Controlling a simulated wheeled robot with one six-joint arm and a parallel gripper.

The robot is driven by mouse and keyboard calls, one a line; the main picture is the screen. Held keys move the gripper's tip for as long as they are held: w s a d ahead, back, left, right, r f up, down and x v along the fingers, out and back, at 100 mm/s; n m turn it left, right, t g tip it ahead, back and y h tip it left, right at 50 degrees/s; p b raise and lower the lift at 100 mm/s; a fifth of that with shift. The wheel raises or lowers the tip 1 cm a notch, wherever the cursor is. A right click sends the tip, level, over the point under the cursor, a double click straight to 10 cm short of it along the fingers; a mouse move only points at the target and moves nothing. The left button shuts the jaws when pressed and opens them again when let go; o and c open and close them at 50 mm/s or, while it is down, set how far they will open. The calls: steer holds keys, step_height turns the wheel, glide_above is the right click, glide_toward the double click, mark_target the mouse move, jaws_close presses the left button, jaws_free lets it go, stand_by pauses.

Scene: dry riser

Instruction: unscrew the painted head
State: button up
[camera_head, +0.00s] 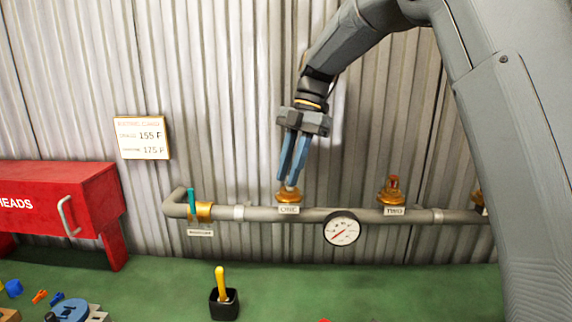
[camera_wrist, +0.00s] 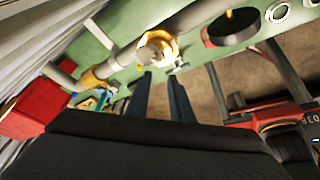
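A horizontal grey pipe (camera_head: 262,214) runs along the corrugated wall with upright fittings. At the plate marked ONE, a brass fitting (camera_head: 289,196) carries a small pale head that looks painted. The wrist view shows this pale head (camera_wrist: 156,48) in its brass ring, just beyond my fingertips. My gripper (camera_head: 287,181) points down over it, with its two blue fingers apart; they also show in the wrist view (camera_wrist: 159,76). The fingertips partly hide the head, and I cannot tell whether they touch it. A second head (camera_head: 391,187), orange-brown, stands at TWO.
A round gauge (camera_head: 342,228) hangs on the pipe between ONE and TWO. A teal-handled valve (camera_head: 192,202) is at the left end. A red HEADS box (camera_head: 80,195) stands left. A black cup (camera_head: 224,306) with a yellow handle stands on the green surface. A temperature sign (camera_head: 142,138) hangs above.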

steer(key=shift+w+d+f, duration=0.1)
steer(key=shift+d+f, duration=0.1)
steer(key=shift+f, duration=0.1)
